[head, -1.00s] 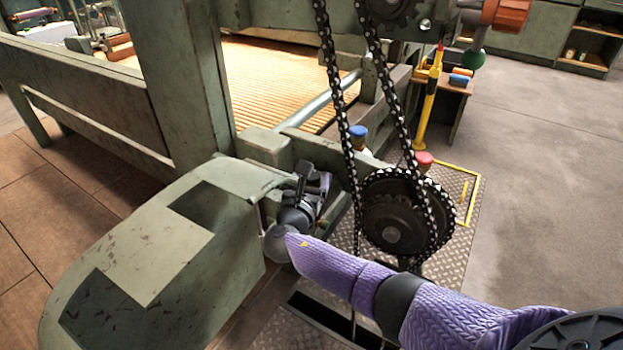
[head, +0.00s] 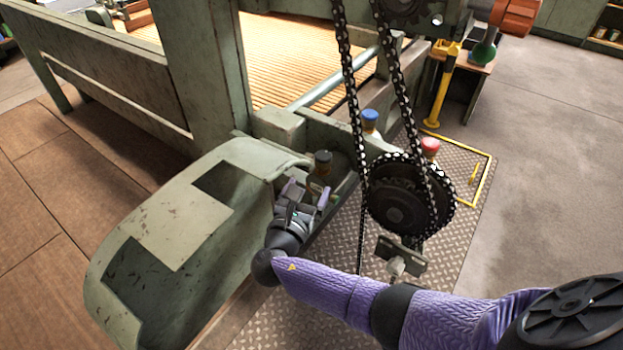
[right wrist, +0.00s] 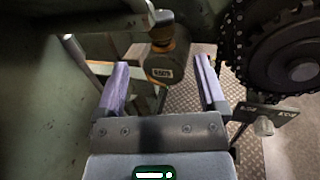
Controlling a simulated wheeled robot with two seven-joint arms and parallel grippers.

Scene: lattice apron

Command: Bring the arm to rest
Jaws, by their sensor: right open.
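My right arm (head: 330,290), in a purple sleeve, reaches in from the lower right of the head view. Its gripper (head: 308,187) is in front of a small dark-capped bottle (head: 322,162) beside the green machine frame. In the right wrist view the two purple fingers (right wrist: 163,88) stand apart with nothing held between them. The bottle, with an amber neck and a label (right wrist: 160,68), stands beyond the fingertips, apart from them as far as I can tell. My left gripper is not in view.
A chain runs down to a dark sprocket (head: 400,200) just right of the gripper. A rounded green guard (head: 170,235) is on the left. Blue-capped (head: 370,122) and red-capped (head: 430,148) bottles stand behind. Open floor (head: 560,150) lies to the right.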

